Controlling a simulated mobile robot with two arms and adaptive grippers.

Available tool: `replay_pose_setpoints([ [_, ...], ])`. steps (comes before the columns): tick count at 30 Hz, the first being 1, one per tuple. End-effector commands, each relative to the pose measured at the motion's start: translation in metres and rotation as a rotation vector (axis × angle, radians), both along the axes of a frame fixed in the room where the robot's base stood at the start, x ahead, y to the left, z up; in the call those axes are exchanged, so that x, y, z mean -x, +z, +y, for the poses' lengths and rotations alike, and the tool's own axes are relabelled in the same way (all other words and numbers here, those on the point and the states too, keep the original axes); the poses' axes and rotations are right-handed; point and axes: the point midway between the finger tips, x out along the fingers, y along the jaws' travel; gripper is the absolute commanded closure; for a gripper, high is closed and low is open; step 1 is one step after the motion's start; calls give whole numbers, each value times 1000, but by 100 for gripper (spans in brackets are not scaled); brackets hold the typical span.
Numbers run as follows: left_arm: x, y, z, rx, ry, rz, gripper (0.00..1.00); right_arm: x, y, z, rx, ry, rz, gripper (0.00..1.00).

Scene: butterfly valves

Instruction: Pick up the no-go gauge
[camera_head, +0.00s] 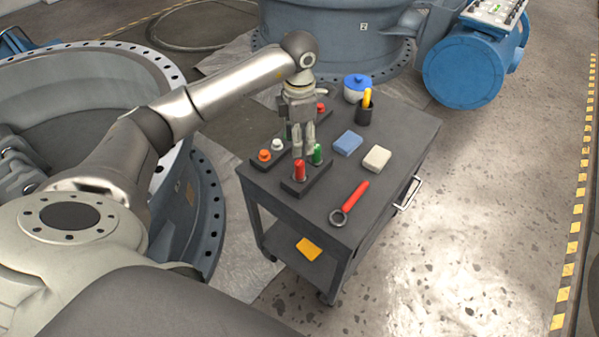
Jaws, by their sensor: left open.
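A dark block (300,187) on the cart top holds two upright gauge handles, one red and one green. The red handle (300,172), which looks like the no-go gauge, stands at the block's front left. The green handle (317,155) stands just behind it to the right. My left gripper (304,153) points down over this block, open, with its fingertips close to the tops of both handles. I cannot tell whether the fingers touch either handle. The gripper hides part of the block and what is behind it. My right gripper is not in view.
The dark cart (405,150) also holds a second block with red and white knobs (264,156), a blue block (348,143), a beige block (377,158), a red-handled ring tool (350,202), a dark cup (365,113) and a blue-lidded pot (355,90). Large valve bodies stand around.

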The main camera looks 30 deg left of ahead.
Motion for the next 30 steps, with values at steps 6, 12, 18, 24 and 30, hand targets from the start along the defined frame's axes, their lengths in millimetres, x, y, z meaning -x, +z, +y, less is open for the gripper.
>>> replay_pose_setpoints([
  [6, 1, -36, 0, -1, 0, 7, 52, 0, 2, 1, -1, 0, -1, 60],
  [12, 1, -52, 0, 0, -1, 4, 52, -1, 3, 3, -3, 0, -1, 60],
  [18, 1, -79, 0, 1, 0, 8, 52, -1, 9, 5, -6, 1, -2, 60],
  [24, 0, -101, 0, 1, -1, 3, 52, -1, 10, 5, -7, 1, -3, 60],
  [30, 0, -102, 0, 0, -1, 3, 52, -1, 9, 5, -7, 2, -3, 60],
])
